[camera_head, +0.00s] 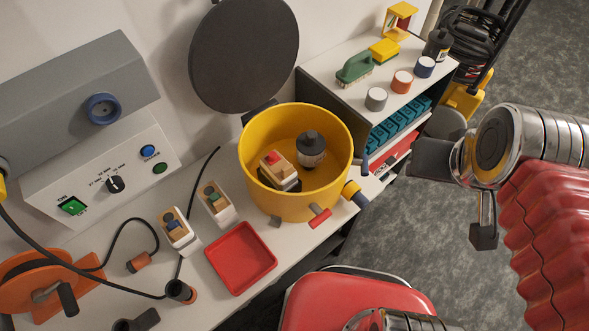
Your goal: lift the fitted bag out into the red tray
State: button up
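A yellow round pot (339,122) stands open on the white bench. Inside it, at the left, is a small block-shaped piece (280,171) with a wooden-coloured upper part, a red top and a pale and dark base. Which thing is the fitted bag is not certain; this piece may be it. A dark-capped bottle (311,150) stands beside it in the pot. The red tray (241,257) lies empty on the bench, left of and in front of the pot. My gripper (458,197) is at the right, away from the pot; its fingers are only partly clear and nothing shows held.
A dark round lid (243,55) stands raised behind the pot. An orange reel (40,281) and black cable lie left. A shelf (345,78) with a brush and jars stands right.

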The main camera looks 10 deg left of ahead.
aim_at(282, 175)
jog(key=z, duration=0.15)
jog(key=k, duration=1.2)
jog(key=u, duration=1.6)
jog(key=i, duration=1)
jog(key=u, duration=0.05)
